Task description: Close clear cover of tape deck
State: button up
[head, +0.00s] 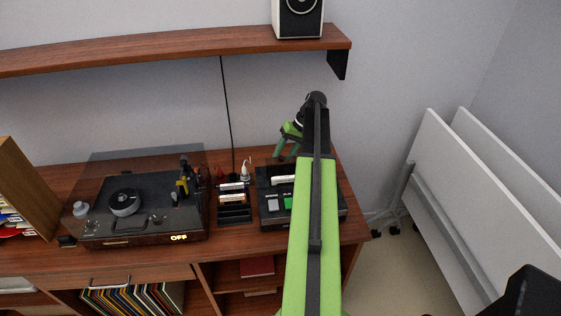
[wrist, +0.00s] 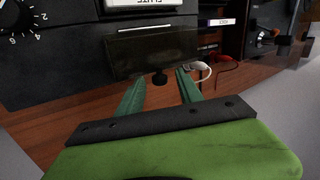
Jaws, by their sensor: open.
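The tape deck (head: 264,215) is a black unit on the right part of the wooden cabinet, partly hidden behind my arm. In the wrist view its dark front (wrist: 60,65) has a numbered knob at left. A smoky see-through panel with a small dark knob, which looks like the clear cover (wrist: 140,52), shows at the middle. How far it stands open is hard to tell. My gripper (head: 285,152) is above the back of the deck in the head view. In the wrist view my gripper (wrist: 159,74) is open and empty, its green fingers either side of the cover's small knob.
A turntable (head: 145,225) with a smoky lid stands at left on the cabinet. A small rack (head: 234,214) sits between it and the deck. A wall shelf (head: 180,53) with a speaker (head: 298,18) hangs above. White folded panels (head: 480,200) stand at right.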

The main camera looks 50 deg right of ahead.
jog(key=shift+r, duration=0.1)
grip_shut()
dwell(1.2)
